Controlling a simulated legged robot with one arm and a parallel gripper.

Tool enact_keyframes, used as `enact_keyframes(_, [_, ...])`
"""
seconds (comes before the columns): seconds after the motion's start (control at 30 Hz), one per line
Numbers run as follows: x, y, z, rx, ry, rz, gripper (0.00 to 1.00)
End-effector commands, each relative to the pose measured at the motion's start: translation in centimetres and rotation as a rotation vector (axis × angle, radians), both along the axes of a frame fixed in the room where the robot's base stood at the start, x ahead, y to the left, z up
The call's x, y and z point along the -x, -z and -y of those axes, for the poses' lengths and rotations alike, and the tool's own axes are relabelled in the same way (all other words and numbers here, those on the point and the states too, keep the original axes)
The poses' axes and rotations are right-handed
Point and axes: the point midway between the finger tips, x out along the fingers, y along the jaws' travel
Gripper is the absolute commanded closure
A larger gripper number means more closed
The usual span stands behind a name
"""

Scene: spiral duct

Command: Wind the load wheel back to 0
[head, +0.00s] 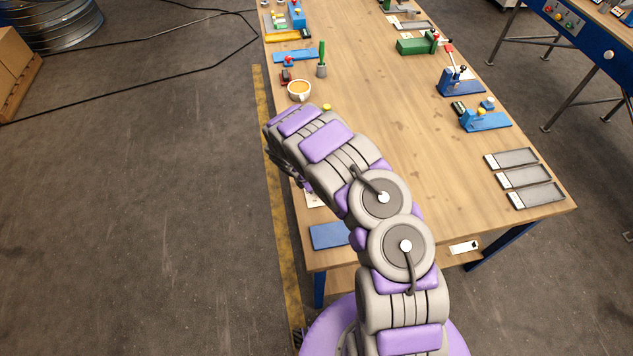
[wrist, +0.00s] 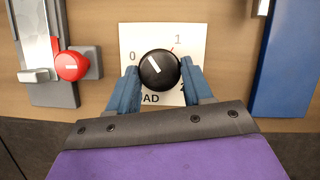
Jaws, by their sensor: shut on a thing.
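The load wheel (wrist: 160,74) is a round black knob with a white pointer line, on a white card (wrist: 195,35) marked 0, 1 and 2. The lettering below it is partly hidden by my gripper. The pointer is tilted up and left, between the 0 and the 1. My gripper (wrist: 158,68) is shut on the wheel, with one blue finger on each side of it. In the head view my gripper (head: 287,172) is at the table's left edge, mostly behind my arm, and the wheel is hidden there.
In the wrist view a red knob (wrist: 71,65) on a grey fixture is close at left, and a blue block (wrist: 287,65) is at right. In the head view a cup (head: 299,90) stands farther up the wooden table (head: 400,160). Grey trays (head: 525,177) lie at right.

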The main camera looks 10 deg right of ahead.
Motion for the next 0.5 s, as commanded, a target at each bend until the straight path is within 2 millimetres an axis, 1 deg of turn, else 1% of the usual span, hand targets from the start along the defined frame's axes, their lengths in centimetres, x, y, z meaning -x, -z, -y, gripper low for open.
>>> enact_keyframes(0.03, [0.2, -0.25, 0.26, 0.004, -0.042, -0.004, 0.8])
enact_keyframes(0.2, [0.2, -0.2, 0.31, 0.003, -0.201, -0.003, 0.8])
enact_keyframes(0.5, [0.2, -0.05, 0.37, 0.0, -0.437, -0.001, 0.8])
